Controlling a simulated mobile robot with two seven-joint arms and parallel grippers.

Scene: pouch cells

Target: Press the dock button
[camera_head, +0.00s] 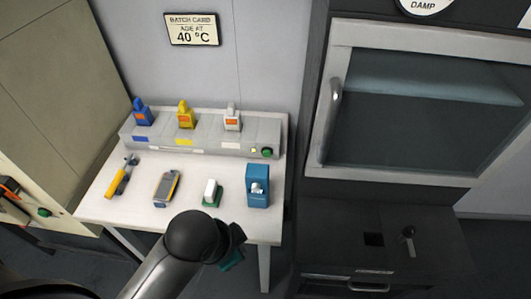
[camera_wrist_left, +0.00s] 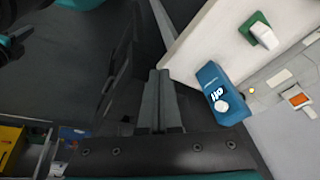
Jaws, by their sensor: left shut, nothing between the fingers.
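The grey dock (camera_head: 200,140) stands along the back of the white table, with a blue, a yellow and a white unit on its top. Its round green button (camera_head: 267,152) is at the right end of its front face, beside a small lit lamp. Part of the dock (camera_wrist_left: 272,76) and the lamp (camera_wrist_left: 251,90) show in the left wrist view, where I cannot make out the button. My left gripper (camera_head: 238,233) is in front of the table's front edge, apart from the button. Its fingers (camera_wrist_left: 158,75) are shut and empty.
A blue box (camera_head: 257,186) stands on the table in front of the button. A white block on a green base (camera_head: 211,193), a grey-yellow device (camera_head: 166,188) and a yellow tool (camera_head: 121,177) lie left of it. A dark cabinet with a glass door (camera_head: 420,110) stands right.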

